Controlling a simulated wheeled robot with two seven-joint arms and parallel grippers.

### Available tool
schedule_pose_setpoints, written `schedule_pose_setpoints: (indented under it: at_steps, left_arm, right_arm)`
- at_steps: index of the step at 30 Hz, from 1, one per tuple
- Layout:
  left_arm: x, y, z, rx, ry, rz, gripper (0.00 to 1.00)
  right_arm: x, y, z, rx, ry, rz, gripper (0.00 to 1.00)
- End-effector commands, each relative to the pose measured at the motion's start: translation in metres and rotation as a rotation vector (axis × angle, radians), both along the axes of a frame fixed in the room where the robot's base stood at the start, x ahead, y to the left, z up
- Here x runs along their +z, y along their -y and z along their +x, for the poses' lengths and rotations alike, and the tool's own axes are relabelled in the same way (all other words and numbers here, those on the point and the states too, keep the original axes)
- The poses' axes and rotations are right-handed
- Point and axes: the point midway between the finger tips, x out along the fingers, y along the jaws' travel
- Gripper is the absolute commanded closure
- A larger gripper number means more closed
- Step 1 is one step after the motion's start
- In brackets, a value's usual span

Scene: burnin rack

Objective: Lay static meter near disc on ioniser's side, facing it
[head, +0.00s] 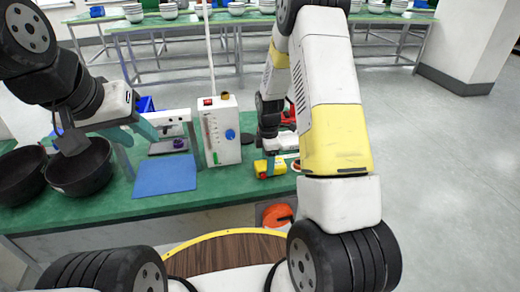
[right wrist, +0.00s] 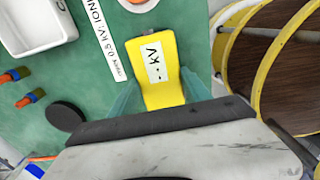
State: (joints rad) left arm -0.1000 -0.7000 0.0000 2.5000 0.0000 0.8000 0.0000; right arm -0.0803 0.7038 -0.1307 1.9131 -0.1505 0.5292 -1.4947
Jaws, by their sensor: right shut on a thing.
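The static meter (head: 270,168) is a small yellow block with a white "-- KV" display. It is in my right gripper, low over or on the green bench near its front edge. In the right wrist view the meter (right wrist: 160,68) lies between the teal fingers of my right gripper (right wrist: 160,98), display facing the camera. A flat black disc (right wrist: 66,117) lies left of it on the green surface. A round red-and-white item (right wrist: 138,3) is cut off at the top edge. My left gripper (head: 138,145) has its teal fingers apart, beside the blue mat. I cannot tell which device is the ioniser.
A white box with a gauge tube (head: 222,132) stands left of the meter. A blue mat (head: 165,175) and black bowls (head: 82,170) are further left.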

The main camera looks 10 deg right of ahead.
Motion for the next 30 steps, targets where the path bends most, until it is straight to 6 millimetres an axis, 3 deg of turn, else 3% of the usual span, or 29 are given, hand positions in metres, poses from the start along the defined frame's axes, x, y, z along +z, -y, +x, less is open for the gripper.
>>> schedule_pose_setpoints:
  at_steps: [6, 7, 10, 22, 30]
  left_arm:
    - [0.0, 0.0, 0.0, 0.0, 0.0, 0.0, 0.64]
    - [0.0, 0.0, 0.0, 0.0, 0.0, 0.0, 0.64]
    - [0.0, 0.0, 0.0, 0.0, 0.0, 0.0, 0.64]
    - [0.0, 0.0, 0.0, 0.0, 0.0, 0.0, 0.64]
    - [0.0, 0.0, 0.0, 0.0, 0.0, 0.0, 0.64]
  right_arm:
    - [-0.003, 0.0, 0.0, 0.001, -0.001, 0.0, 0.9]
    - [-0.003, 0.0, 0.0, 0.001, -0.001, 0.0, 0.4]
    - [-0.003, 0.0, 0.0, 0.0, -0.001, 0.0, 0.22]
    - [0.004, 0.0, 0.0, -0.001, 0.001, 0.0, 0.22]
    - [0.055, 0.0, 0.001, -0.001, 0.005, 0.001, 0.22]
